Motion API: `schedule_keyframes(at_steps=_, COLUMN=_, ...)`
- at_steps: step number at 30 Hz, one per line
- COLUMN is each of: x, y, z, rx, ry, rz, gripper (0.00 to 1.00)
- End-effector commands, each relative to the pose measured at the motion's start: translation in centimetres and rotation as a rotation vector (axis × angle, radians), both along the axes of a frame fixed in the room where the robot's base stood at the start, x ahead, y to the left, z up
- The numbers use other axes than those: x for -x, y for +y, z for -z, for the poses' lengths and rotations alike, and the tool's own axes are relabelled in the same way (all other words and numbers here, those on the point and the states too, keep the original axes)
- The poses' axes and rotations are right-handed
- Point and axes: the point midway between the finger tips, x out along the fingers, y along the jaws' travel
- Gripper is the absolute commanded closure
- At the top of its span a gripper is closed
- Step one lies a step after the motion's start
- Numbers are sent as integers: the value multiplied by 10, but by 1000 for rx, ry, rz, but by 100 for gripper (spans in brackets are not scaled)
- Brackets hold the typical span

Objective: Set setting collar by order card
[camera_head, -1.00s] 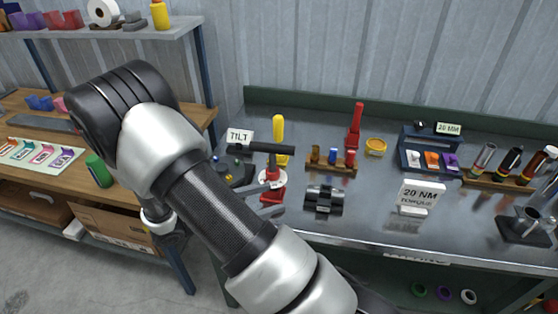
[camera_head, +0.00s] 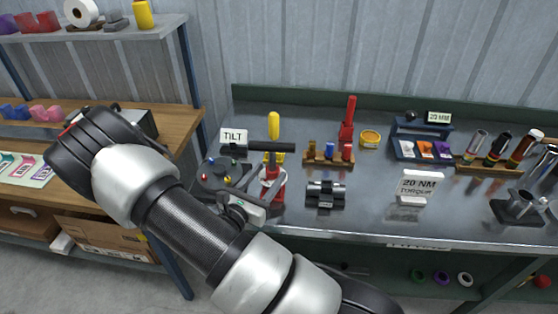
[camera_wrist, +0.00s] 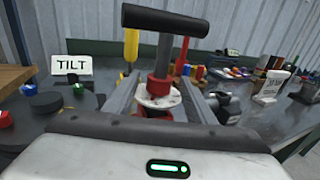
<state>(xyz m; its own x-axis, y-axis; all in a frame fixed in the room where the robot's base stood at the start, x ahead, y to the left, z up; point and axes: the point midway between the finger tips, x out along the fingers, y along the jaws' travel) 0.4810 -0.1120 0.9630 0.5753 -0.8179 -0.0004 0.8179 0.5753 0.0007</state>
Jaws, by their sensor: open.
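My gripper (camera_wrist: 160,85) is open, with a grey finger on each side of the post and ring. I cannot tell whether they touch. A white card (camera_head: 418,186) reads "20 NM TORQUE". A white "TILT" card (camera_head: 234,136) stands behind the post's left side.
A dark round base with coloured knobs (camera_head: 222,172) is left of the post. A yellow-handled tool (camera_head: 274,126), a wooden peg block (camera_head: 328,158) and a black clamp-like block (camera_head: 325,193) stand close by. Bare bench top (camera_head: 370,205) lies to the right.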

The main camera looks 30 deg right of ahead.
Motion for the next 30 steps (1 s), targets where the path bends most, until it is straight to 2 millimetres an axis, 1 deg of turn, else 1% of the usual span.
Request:
schedule_keyframes(at_steps=1, x=-5, y=-11, z=-1, rx=3, ry=-1, rz=5, gripper=50)
schedule_keyframes(at_steps=3, x=-14, y=-22, z=0, rx=1, ry=0, rz=5, gripper=50)
schedule_keyframes(at_steps=9, x=-32, y=-47, z=0, rx=1, ry=-1, rz=3, gripper=50)
schedule_keyframes(at_steps=15, x=-40, y=-57, z=0, rx=1, ry=0, rz=1, gripper=50)
schedule_keyframes(at_steps=23, x=-40, y=-58, z=0, rx=1, ry=1, rz=0, gripper=50)
schedule_keyframes(at_steps=26, x=-40, y=-58, z=0, rx=1, ry=1, rz=0, gripper=65)
schedule_keyframes(at_steps=30, x=-40, y=-58, z=0, rx=1, ry=1, rz=0, gripper=88)
